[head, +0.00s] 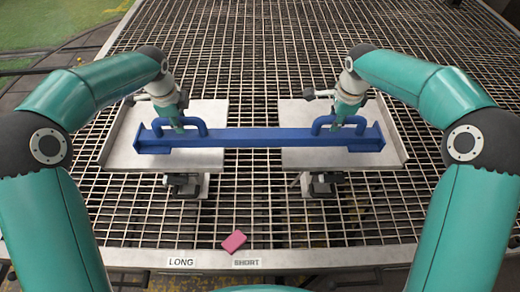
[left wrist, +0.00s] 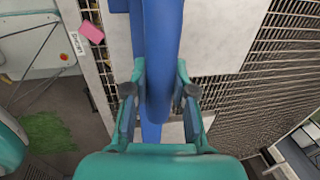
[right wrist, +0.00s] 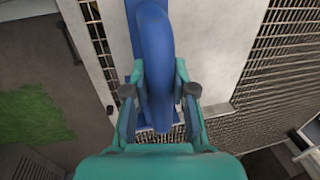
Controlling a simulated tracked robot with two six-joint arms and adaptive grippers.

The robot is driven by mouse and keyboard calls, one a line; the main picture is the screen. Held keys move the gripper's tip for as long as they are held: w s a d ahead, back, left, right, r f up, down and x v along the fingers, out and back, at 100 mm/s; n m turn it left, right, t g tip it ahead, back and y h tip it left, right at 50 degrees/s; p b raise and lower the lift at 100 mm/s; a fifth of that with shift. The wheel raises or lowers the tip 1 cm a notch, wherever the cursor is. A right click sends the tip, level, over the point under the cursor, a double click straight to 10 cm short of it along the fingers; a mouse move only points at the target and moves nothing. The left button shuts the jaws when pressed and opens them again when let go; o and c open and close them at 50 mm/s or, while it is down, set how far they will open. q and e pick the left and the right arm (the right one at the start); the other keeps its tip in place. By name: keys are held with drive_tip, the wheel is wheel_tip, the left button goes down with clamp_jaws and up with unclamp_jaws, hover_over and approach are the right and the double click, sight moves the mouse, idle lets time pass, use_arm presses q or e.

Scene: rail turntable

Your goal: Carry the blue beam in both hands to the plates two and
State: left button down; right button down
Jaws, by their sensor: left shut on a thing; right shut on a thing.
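The blue beam (head: 260,138) lies level across the head view, with a looped handle near each end. It spans two grey plates, the left plate (head: 122,140) and the right plate (head: 300,110). I cannot tell whether it touches them. My left gripper (head: 178,124) is shut on the left handle (left wrist: 160,50). My right gripper (head: 342,120) is shut on the right handle (right wrist: 153,60). In the wrist views the fingers of the left gripper (left wrist: 160,95) and of the right gripper (right wrist: 160,95) stand either side of the blue handle bars.
A grated table (head: 250,200) lies under the plates, which stand on dark supports. A pink block (head: 233,241) lies near its front edge, by labels LONG (head: 181,262) and SHORT (head: 246,262). A gap of open grating separates the plates.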

use_arm(q)
drive_tip(key=shift+w+r, duration=0.1)
drive_tip(key=shift+r, duration=0.05)
use_arm(e)
drive_tip(key=shift+w+r, duration=0.1)
drive_tip(key=shift+r, duration=0.05)
